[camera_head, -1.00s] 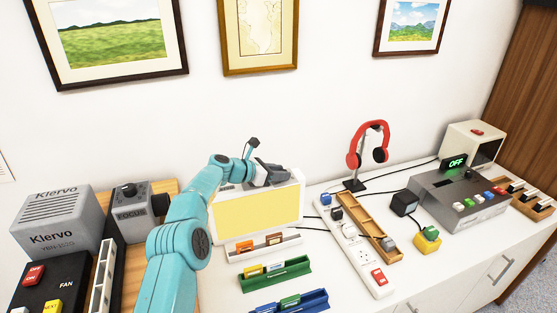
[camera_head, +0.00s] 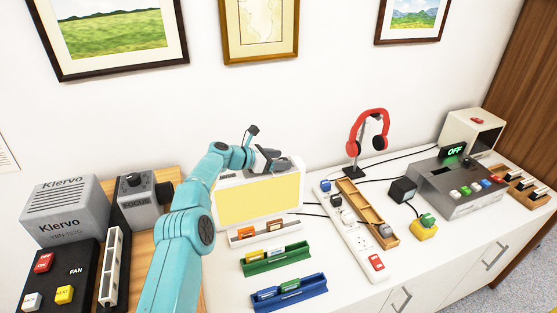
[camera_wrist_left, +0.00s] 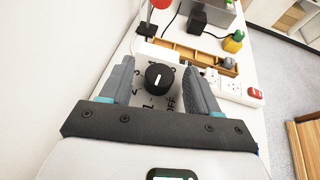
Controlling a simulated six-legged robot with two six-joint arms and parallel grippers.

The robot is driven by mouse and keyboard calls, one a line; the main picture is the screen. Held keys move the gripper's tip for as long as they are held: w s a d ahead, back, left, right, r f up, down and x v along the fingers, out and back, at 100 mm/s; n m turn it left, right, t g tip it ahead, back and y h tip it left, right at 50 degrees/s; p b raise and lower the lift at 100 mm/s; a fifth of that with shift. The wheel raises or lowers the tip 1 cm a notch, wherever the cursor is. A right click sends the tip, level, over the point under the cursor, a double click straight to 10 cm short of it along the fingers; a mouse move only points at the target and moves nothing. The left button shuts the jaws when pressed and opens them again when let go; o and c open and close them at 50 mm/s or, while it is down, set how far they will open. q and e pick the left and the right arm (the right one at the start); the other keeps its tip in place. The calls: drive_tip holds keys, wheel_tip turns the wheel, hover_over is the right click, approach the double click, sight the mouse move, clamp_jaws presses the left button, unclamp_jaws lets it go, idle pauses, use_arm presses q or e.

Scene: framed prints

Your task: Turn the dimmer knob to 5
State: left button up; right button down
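The dimmer knob (camera_wrist_left: 158,77) is a round black knob with a white line, on a pale face with printed marks around it, among them OFF, 1, 2 and 3. I cannot read surely which mark the line points to. My left gripper (camera_wrist_left: 158,66) is open, its two grey fingers on either side of the knob with gaps visible. In the head view my left gripper (camera_head: 273,161) is over the top of the white box with the lit yellow panel (camera_head: 258,203), and the knob is hidden there. My right gripper is not in view.
A grey FOCUS box (camera_head: 137,208) with knobs stands left of my arm. A green rack (camera_head: 275,260) and a blue rack (camera_head: 290,293) lie in front of the lit panel. A white power strip (camera_head: 352,235), wooden tray and red headphones (camera_head: 368,130) stand to the right.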

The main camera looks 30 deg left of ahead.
use_arm(q)
drive_tip(key=shift+f, duration=0.1)
drive_tip(key=shift+s+a, duration=0.15)
drive_tip(key=shift+a, duration=0.05)
drive_tip(key=b+v, duration=0.4)
drive_tip(key=v, duration=1.2)
drive_tip(key=shift+r, duration=0.25)
